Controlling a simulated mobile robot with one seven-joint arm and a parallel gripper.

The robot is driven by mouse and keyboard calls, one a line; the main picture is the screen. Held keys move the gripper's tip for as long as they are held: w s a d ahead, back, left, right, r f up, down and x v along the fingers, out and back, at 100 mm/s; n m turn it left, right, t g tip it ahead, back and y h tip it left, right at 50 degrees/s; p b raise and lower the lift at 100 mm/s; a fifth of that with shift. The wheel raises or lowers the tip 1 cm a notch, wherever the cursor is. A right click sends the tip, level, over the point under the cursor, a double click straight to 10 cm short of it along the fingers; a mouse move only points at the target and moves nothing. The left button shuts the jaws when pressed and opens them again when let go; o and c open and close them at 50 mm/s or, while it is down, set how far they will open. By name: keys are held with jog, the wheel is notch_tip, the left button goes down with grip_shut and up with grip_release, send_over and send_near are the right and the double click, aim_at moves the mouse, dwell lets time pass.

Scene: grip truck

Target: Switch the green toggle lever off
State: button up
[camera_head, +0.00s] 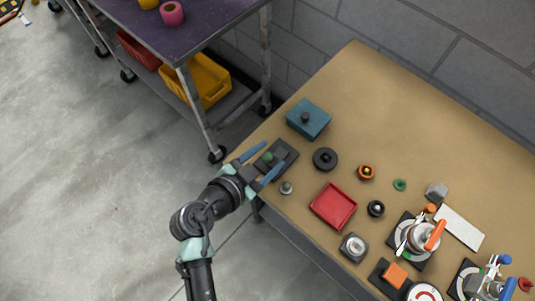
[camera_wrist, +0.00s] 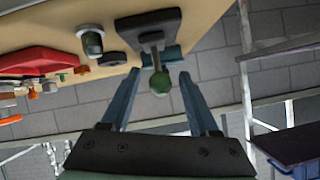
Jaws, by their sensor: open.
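The green toggle lever has a green ball knob (camera_head: 267,157) on a dark base plate (camera_head: 286,149) near the workbench's left edge. In the wrist view the green ball (camera_wrist: 160,82) sits on a grey stem that extends from the dark base (camera_wrist: 148,20). My gripper (camera_head: 272,157) is open, with its two blue fingers on either side of the lever. In the wrist view the gripper (camera_wrist: 159,76) has the ball between its fingertips, with a visible gap on both sides. It holds nothing.
A teal box with a black knob (camera_head: 308,119) stands behind the lever. A black round knob (camera_head: 325,159), a small grey knob (camera_head: 286,188) and a red tray (camera_head: 333,206) are nearby. Several other controls lie right. A metal cart (camera_head: 190,55) stands left of the workbench (camera_head: 375,100).

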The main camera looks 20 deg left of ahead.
jog(key=b+v, duration=0.1)
jog(key=v, duration=1.1)
jog(key=shift+s+r, duration=0.25)
jog(key=shift+s, duration=0.1)
jog(key=w+d+r+n+t+y+p, duration=0.1)
jog(key=w+r+t, duration=0.2)
jog(key=w+r, duration=0.75)
jog(key=w+d+r+n+t+y+p, duration=0.1)
jog(key=w+d+r+t+y, duration=0.1)
jog(key=w+r, duration=0.9)
jog(key=s+d+r+n+t+p, duration=0.1)
jog(key=d+r+t, duration=0.2)
jog(key=r, duration=0.8)
jog(key=s+d+r+n+t, duration=0.1)
jog(key=s+d+r+t, duration=0.1)
jog(key=r, duration=0.9)
jog(key=s+d+r+n+t, duration=0.1)
jog(key=s+d+r+t, duration=0.1)
jog(key=r, duration=0.6)
jog(key=s+d+r+n+t+p, duration=0.1)
jog(key=s+d+r+t, duration=0.2)
jog(key=r, duration=0.5)
jog(key=shift+s+d+n, duration=0.3)
jog(key=shift+s+d, duration=0.2)
jog(key=shift+s, duration=0.75)
